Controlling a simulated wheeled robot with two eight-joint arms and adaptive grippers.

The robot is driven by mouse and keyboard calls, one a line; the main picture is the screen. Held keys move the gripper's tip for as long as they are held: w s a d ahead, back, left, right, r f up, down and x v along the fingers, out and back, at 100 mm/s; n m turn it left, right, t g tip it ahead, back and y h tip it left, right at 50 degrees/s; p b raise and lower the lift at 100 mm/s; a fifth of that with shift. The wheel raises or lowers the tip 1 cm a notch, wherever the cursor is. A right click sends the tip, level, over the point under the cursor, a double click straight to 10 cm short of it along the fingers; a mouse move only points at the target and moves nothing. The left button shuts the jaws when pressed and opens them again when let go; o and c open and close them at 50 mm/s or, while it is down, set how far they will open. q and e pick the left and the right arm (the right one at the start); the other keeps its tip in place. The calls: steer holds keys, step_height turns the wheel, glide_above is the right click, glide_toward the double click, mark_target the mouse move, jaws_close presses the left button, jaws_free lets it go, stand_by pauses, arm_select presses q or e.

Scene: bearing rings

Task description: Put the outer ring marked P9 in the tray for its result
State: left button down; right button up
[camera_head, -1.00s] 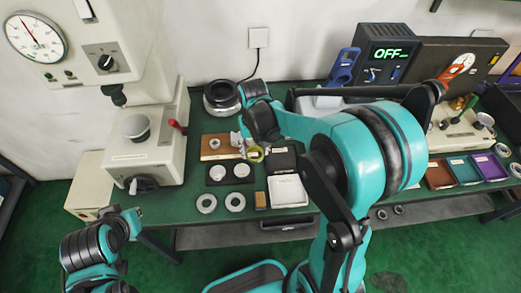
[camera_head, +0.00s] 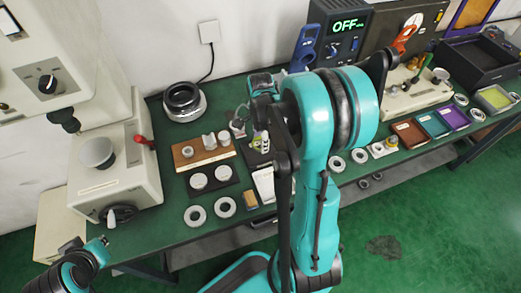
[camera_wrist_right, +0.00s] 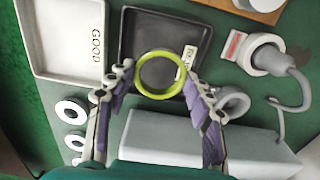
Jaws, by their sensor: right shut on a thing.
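My right gripper (camera_wrist_right: 157,80) is shut on a yellow-green ring (camera_wrist_right: 161,74), held between its two fingertips. In the wrist view the ring is over the black tray (camera_wrist_right: 135,30), whose label is partly covered. No P9 marking is readable. A white tray (camera_wrist_right: 45,72) labelled GOOD lies beside the black one. In the head view my right gripper (camera_head: 259,136) and the ring are above the black tray, partly hidden by my arm. The white tray (camera_head: 265,186) shows in front of it. Only part of my left arm shows at lower left; its gripper is out of frame.
A wooden block (camera_head: 203,152) with small parts, a black plate (camera_head: 212,180) with two pale discs and two loose rings (camera_head: 195,216) lie left of the trays. A press (camera_head: 110,170) stands at far left. Brown, teal and purple bins (camera_head: 432,124) stand right. A grey block (camera_wrist_right: 205,140) lies near the gripper.

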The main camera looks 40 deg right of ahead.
step_height(320, 180, down, 4)
steer(key=shift+f+b, duration=0.25)
steer(key=shift+b, duration=0.55)
steer(key=shift+r, duration=0.1)
steer(key=o, duration=0.8)
steer(key=shift+f, duration=0.2)
steer(key=o, duration=0.4)
steer(key=shift+r, duration=0.15)
